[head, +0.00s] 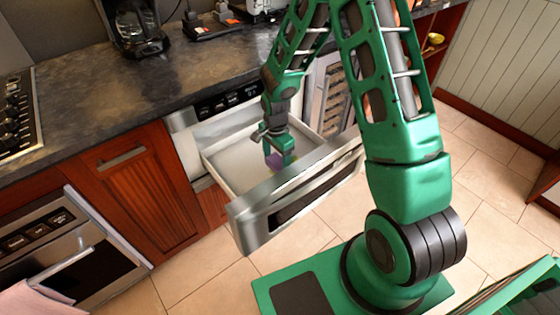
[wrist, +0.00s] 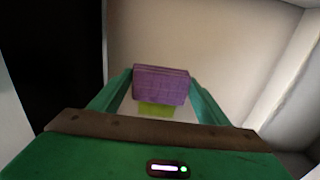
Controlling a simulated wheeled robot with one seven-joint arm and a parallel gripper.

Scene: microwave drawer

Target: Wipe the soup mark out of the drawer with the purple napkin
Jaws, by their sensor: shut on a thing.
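The microwave drawer (head: 222,152) is pulled open below the counter, with a pale inside and a steel front. My gripper (head: 280,158) reaches down into it, near the drawer's front wall. It is shut on the purple napkin (head: 273,160), a small folded block. In the wrist view the napkin (wrist: 161,84) sits between the two green fingers. A yellow-green patch (wrist: 160,109), which looks like the soup mark, shows just below the napkin in that view. Part of the patch is hidden. I cannot tell whether the napkin touches the drawer floor.
The dark counter (head: 100,95) runs above the drawer, with a coffee maker (head: 138,28) on it. The steel drawer front (head: 300,193) stands out into the room. A stove (head: 14,115) is at the left. Tiled floor (head: 205,270) lies clear in front.

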